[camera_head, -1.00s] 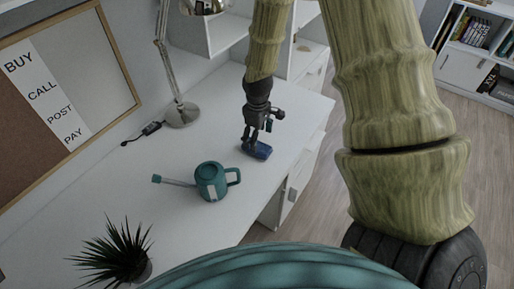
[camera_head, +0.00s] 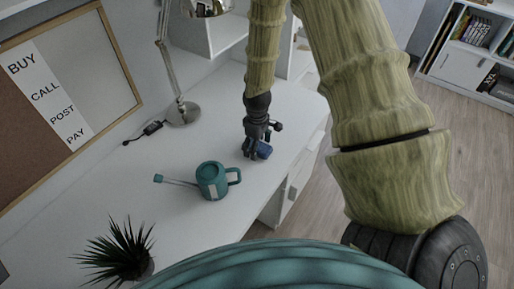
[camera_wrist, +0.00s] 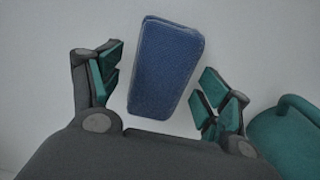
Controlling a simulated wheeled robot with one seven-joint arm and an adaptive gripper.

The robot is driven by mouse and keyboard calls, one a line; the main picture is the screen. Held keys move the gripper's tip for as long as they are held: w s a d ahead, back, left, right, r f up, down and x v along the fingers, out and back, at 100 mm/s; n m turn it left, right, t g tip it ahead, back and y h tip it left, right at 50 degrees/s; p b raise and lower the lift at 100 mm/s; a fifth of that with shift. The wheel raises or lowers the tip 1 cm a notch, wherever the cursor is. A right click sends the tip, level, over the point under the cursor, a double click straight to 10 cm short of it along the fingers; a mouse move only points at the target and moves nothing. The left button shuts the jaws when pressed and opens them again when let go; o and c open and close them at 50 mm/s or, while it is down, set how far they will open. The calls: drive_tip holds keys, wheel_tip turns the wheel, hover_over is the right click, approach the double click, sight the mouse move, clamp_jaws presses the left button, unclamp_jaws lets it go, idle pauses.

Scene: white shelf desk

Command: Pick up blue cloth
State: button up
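The blue cloth (camera_wrist: 166,68) is a folded, rounded rectangular pad lying on the white desk. In the wrist view it lies between the two open fingers of my gripper (camera_wrist: 161,92), with a gap to each side. In the head view my gripper (camera_head: 256,150) is low over the desk at the cloth (camera_head: 265,150), and its fingers hide part of the cloth. Whether the fingertips reach the desk surface cannot be told.
A teal watering can (camera_head: 212,181) stands to the left and nearer; it also shows beside the right finger in the wrist view (camera_wrist: 288,140). A lamp (camera_head: 183,113), a spiky plant (camera_head: 118,255) and a pinboard are further left. The desk's right edge is near the cloth.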

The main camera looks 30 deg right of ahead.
drive_tip(key=c, duration=0.8)
drive_tip(key=shift+r+b, duration=0.75)
drive_tip(key=shift+r, duration=4.3)
